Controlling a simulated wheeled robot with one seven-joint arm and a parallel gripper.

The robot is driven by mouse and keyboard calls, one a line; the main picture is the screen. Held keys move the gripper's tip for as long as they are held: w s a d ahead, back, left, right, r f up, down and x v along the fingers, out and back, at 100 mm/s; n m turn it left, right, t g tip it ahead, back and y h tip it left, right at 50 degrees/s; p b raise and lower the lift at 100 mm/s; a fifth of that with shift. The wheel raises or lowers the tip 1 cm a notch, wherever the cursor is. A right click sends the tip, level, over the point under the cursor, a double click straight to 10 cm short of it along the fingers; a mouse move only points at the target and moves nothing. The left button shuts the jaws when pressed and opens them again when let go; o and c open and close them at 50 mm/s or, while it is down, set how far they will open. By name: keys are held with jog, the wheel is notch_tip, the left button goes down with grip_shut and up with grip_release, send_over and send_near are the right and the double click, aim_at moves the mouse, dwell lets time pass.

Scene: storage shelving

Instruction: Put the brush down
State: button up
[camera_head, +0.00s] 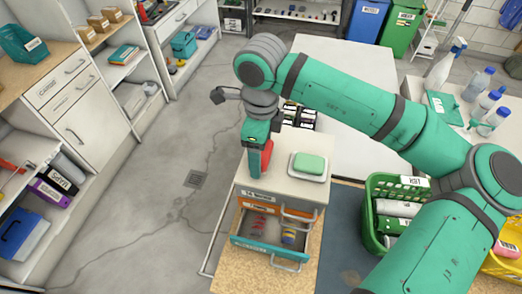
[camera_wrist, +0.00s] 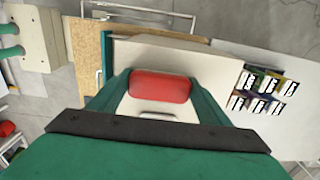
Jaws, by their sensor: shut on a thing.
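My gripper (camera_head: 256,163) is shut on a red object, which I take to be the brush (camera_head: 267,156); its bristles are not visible. In the wrist view, the brush (camera_wrist: 160,86) shows as a rounded red block between the two green fingers of my gripper (camera_wrist: 158,90). The gripper points down over the left part of a small drawer cabinet's pale top (camera_head: 284,184). I cannot tell whether the brush touches that top. A green sponge-like block (camera_head: 309,163) lies in a white dish (camera_head: 293,171) to the right of the gripper.
The cabinet's lower teal drawer (camera_head: 262,252) is pulled out, with small items inside. A green basket (camera_head: 370,212) stands to the right. Several black labelled boxes (camera_wrist: 262,90) stand behind the cabinet. Bottles (camera_head: 474,84) stand on the table at right. Shelving (camera_head: 85,120) lines the left.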

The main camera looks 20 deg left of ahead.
jog(key=shift+f, duration=0.25)
jog(key=shift+s+f, duration=0.15)
jog(key=shift+f, duration=0.3)
jog(key=o, duration=1)
jog(key=shift+s, duration=0.1)
jog(key=shift+s+a, duration=0.1)
jog(key=r, duration=1.3)
jog(key=shift+w+r, duration=0.2)
jog(key=shift+w, duration=0.1)
